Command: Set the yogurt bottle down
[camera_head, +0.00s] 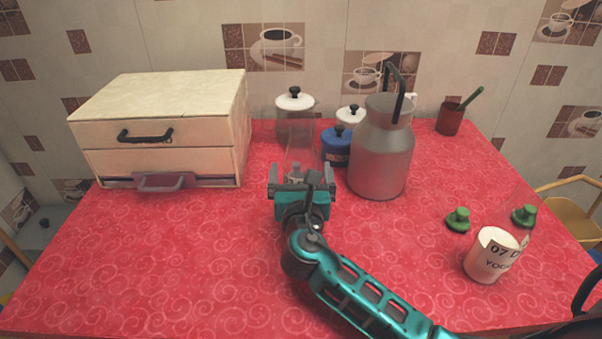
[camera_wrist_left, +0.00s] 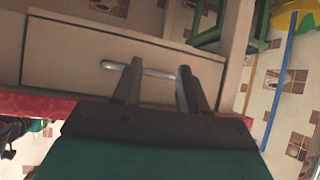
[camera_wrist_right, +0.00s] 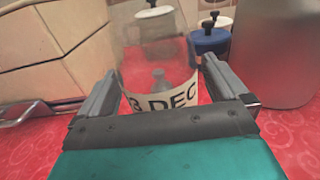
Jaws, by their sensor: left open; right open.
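A clear bottle (camera_head: 300,152) stands upright on the red oilcloth behind my right gripper (camera_head: 302,181). In the right wrist view this bottle (camera_wrist_right: 160,100) has a white label reading "3 DEC" and lies between the open fingers of my right gripper (camera_wrist_right: 159,72). I cannot tell whether they touch it. Another clear bottle (camera_head: 489,257), its label partly reading "07 D" and "YOG", stands at the right of the counter. My left gripper (camera_wrist_left: 159,68) shows only in the left wrist view, open and empty, before a drawer front with a handle (camera_wrist_left: 140,68).
A cream two-drawer box (camera_head: 160,125) stands at the left. A grey milk can (camera_head: 380,155), a blue jar (camera_head: 336,148) and white-lidded jars (camera_head: 294,101) crowd the back. A green lid (camera_head: 458,220) lies near the right bottle; a brown cup (camera_head: 450,120) stands behind. The front left oilcloth (camera_head: 180,270) is clear.

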